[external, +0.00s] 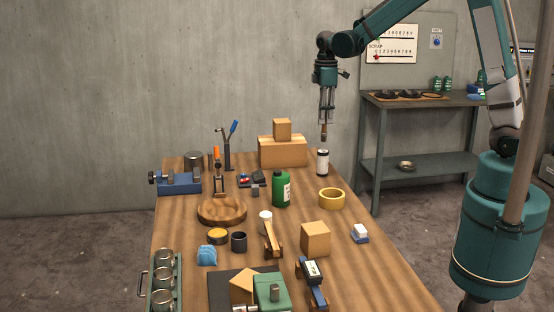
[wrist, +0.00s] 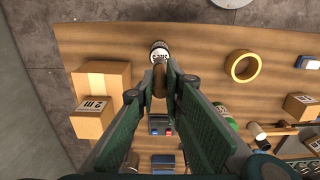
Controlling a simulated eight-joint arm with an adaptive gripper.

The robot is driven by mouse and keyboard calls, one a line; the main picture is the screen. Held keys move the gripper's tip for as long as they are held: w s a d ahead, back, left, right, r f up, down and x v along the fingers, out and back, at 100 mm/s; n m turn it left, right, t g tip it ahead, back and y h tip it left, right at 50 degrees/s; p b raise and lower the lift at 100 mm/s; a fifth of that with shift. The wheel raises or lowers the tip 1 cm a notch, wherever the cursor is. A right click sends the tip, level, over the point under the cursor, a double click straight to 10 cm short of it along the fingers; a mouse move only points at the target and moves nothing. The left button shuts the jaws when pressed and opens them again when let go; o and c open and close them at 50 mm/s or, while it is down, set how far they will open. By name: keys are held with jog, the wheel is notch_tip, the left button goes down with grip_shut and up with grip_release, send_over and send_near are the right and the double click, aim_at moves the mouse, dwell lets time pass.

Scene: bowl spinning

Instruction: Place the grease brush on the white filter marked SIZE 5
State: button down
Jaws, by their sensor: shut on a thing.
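The white filter (external: 322,162) is a small white cylinder with dark ends, standing upright at the far right of the table. In the wrist view the filter (wrist: 160,52) shows a dark band and lettering too small for me to read surely. My gripper (external: 325,115) hangs pointing down above the filter. It is shut on a small brown piece, seemingly the grease brush (external: 323,134), held apart from the filter with a gap below. In the wrist view the brush (wrist: 159,80) shows end-on between the fingertips, just below the filter in the picture. Its bristles cannot be made out.
Cardboard boxes (external: 282,151) stand left of the filter. A green bottle (external: 281,189) and a yellow tape ring (external: 331,198) stand nearer the front. A wooden round tray (external: 222,214) and several tools crowd the middle. Bare table (external: 348,178) lies right of the filter.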

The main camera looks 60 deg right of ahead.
aim_at(324, 132)
jog(key=shift+f, duration=1.85)
jog(key=shift+f, duration=0.2)
jog(key=c, duration=2.5)
grip_release()
jog(key=shift+o, duration=0.2)
jog(key=shift+r, duration=0.1)
notch_tip(324, 132, up, 12)
jog(key=shift+r, duration=0.1)
jog(key=shift+s, duration=0.1)
